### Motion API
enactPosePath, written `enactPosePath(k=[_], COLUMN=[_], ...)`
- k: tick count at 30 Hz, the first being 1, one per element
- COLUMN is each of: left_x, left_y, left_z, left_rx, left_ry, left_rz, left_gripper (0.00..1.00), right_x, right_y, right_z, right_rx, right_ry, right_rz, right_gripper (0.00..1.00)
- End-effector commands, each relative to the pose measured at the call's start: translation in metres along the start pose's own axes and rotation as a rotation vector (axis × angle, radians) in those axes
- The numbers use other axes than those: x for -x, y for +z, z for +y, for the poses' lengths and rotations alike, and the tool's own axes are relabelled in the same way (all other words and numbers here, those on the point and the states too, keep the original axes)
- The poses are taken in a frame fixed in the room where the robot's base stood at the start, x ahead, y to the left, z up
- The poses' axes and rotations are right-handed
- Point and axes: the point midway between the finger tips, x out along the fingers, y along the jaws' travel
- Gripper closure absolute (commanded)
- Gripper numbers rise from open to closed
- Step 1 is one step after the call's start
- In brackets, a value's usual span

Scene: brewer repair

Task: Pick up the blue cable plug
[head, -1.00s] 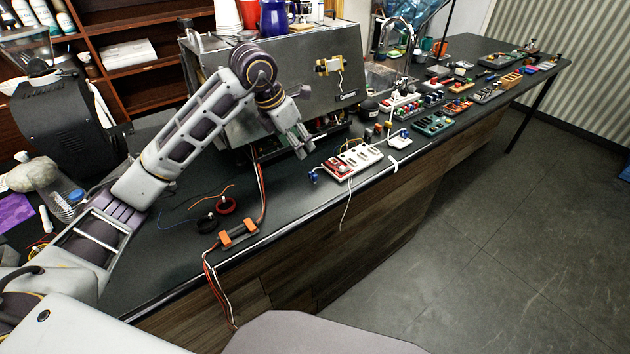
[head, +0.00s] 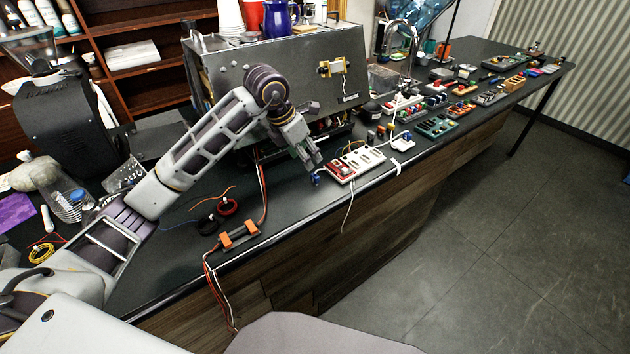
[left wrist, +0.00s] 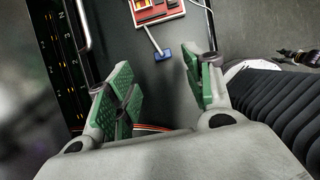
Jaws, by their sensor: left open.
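The blue cable plug (head: 316,178) lies on the dark counter at the left end of a red and white circuit board (head: 352,163). In the left wrist view the blue plug (left wrist: 162,53) hangs on a short grey lead from the board (left wrist: 157,10). My left gripper (head: 313,163) is just above and behind the plug in the head view. In the left wrist view my open left gripper (left wrist: 158,72) has green pads on either side, with the plug beyond them and between their lines. Nothing is between the pads. My right gripper is not in view.
A metal brewer (head: 280,75) stands close behind my left arm. An orange-ended connector (head: 240,236) with wires and black and red rings (head: 227,206) lie on the counter to the left. Several boards and parts fill the counter to the right. The counter's front edge is close.

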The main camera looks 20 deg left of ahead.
Motion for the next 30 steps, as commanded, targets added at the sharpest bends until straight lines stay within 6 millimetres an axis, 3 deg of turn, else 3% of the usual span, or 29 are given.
enactPosePath(k=[10, 30], left_x=[-0.040, -0.056], left_y=[-0.001, -0.002], left_z=[0.000, -0.002], left_rx=[0.001, 0.001], left_ry=[-0.001, -0.003], left_rz=[0.001, 0.002], left_gripper=[0.48, 0.48], right_x=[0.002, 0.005], right_y=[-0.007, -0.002], right_z=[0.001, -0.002], right_rx=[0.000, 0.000], right_ry=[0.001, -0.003], right_rz=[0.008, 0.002], right_gripper=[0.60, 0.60])
